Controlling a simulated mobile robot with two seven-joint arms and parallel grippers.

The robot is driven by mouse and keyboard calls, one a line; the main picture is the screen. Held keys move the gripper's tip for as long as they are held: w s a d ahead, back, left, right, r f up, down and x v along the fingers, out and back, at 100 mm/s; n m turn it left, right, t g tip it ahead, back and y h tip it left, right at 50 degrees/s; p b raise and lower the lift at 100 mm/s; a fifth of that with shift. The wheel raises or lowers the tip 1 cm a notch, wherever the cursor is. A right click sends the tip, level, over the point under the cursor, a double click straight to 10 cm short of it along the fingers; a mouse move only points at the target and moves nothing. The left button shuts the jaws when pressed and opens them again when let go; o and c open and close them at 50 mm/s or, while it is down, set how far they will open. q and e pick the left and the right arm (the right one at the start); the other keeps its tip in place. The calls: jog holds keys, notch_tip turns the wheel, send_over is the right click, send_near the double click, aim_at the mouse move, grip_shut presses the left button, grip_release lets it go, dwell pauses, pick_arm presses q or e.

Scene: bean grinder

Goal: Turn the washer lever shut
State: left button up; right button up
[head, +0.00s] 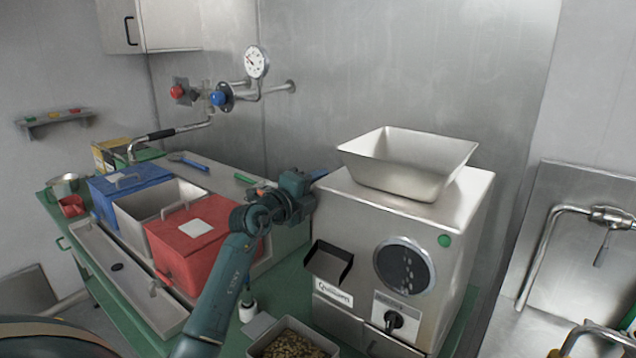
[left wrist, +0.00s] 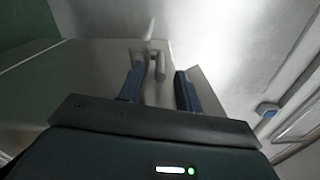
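My left gripper (head: 316,175) is beside the upper left edge of the steel grinder (head: 470,240), reaching toward the back wall. In the left wrist view its two blue fingers (left wrist: 160,90) are apart, with nothing gripped between them. Beyond the fingers a small grey fitting with a pale lever (left wrist: 150,35) stands up. I cannot tell for sure that this is the washer lever. In the head view the grinder and my arm hide that spot. Another lever (head: 604,247) hangs from the tap on the right wall. My right gripper is not in view.
A steel hopper (head: 408,165) sits on the grinder. Red (head: 175,250) and blue (head: 130,180) lidded bins stand left of my arm on the green bench. A bean tray (head: 292,345) is in front. Pipes with a gauge (head: 257,62) are on the back wall.

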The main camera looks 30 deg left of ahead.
pick_arm(q)
jog(key=shift+w, duration=0.25)
jog(key=shift+c, duration=0.4)
grip_shut()
